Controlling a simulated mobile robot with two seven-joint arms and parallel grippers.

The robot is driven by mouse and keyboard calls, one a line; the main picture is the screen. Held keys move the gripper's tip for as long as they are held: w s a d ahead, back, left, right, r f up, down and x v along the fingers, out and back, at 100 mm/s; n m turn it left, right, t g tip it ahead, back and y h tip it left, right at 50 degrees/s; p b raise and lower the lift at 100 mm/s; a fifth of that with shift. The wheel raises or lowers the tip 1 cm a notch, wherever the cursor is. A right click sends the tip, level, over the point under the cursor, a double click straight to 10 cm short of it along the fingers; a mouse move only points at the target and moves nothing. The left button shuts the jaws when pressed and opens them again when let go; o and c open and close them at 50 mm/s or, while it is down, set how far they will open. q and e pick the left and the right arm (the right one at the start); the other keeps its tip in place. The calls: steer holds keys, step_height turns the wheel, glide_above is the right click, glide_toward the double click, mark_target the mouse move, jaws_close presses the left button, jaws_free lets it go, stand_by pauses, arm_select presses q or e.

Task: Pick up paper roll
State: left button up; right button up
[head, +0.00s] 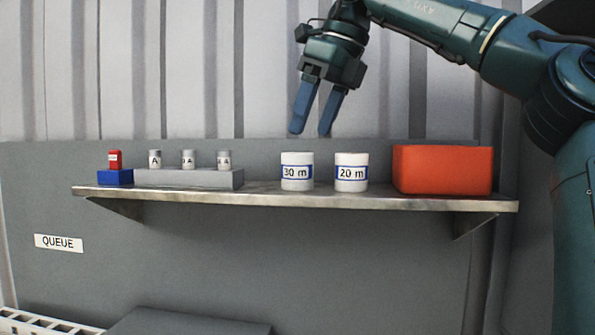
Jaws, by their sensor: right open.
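Two white paper rolls with blue-edged labels stand upright on the shelf (380,201). The left roll (297,184) reads "30 m" and the right roll (351,184) reads "20 m". They stand a small gap apart. My right gripper (311,134) points down above the rolls, with its two blue fingers apart and nothing between them. In the picture its fingertips are a little above the tops of the rolls, nearer the "30 m" one. My left gripper is not in the head view.
An orange-red box (442,170) stands right of the rolls. A grey block (188,178) with several small labelled cylinders and a blue block (115,177) with a red item (115,159) are at left. A "QUEUE" label (58,242) and white rack (40,322) are below.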

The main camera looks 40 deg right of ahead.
mark_target(294, 163)
steer(key=x, duration=0.2)
steer(key=shift+w+f, duration=0.15)
steer(key=shift+f, duration=0.15)
steer(key=x, duration=0.6)
steer(key=shift+w+a+r, duration=0.15)
steer(key=shift+w+r, duration=0.05)
steer(key=shift+w, duration=0.1)
steer(key=shift+c, duration=0.4)
steer(key=c, duration=1)
steer(key=shift+r, duration=0.1)
